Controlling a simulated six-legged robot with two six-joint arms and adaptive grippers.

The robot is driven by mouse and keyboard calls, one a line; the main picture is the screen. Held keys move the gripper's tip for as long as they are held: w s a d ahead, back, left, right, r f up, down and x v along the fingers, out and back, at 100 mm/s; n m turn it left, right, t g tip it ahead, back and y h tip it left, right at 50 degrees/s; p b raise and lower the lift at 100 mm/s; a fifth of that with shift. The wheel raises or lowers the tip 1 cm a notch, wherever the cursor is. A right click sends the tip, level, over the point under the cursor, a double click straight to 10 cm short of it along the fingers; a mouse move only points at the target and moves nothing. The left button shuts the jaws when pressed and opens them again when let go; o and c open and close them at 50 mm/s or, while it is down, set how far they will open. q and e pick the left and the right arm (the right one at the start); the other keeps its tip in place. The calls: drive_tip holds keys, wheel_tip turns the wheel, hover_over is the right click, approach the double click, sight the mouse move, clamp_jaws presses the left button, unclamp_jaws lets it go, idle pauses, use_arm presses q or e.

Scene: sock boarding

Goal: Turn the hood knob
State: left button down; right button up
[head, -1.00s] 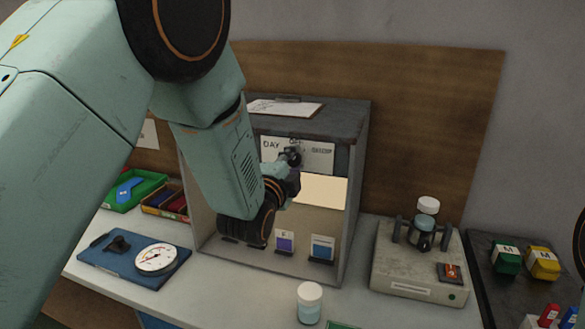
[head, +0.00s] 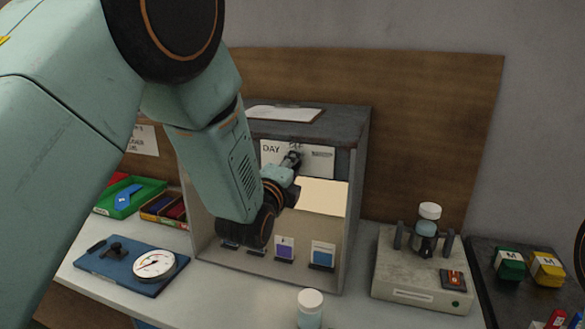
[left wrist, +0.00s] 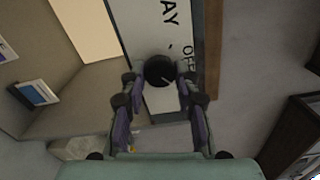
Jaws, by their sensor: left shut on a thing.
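The hood (head: 358,150) is a grey box with an open front and a white label panel (head: 320,158) reading DAY at its upper front. My left gripper (head: 292,160) is at this panel and covers its middle in the head view. In the left wrist view the round black knob (left wrist: 158,69) with a light pointer mark sits between the fingertips of my left gripper (left wrist: 160,76), beside the words DAY and OFF. The gripper is shut on the knob. The knob is mostly hidden in the head view. My right gripper is not in view.
A lit cream panel (head: 322,197) is below the labels, with small cards (head: 323,255) on the hood floor. A blue board with a gauge (head: 154,264) lies left. A white-capped bottle (head: 310,307) stands in front. A grey device (head: 425,272) stands right.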

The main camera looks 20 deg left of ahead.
use_arm(q)
drive_tip(key=c, duration=1)
unclamp_jaws()
drive_tip(key=s, duration=1.2)
drive_tip(key=shift+a, duration=0.2)
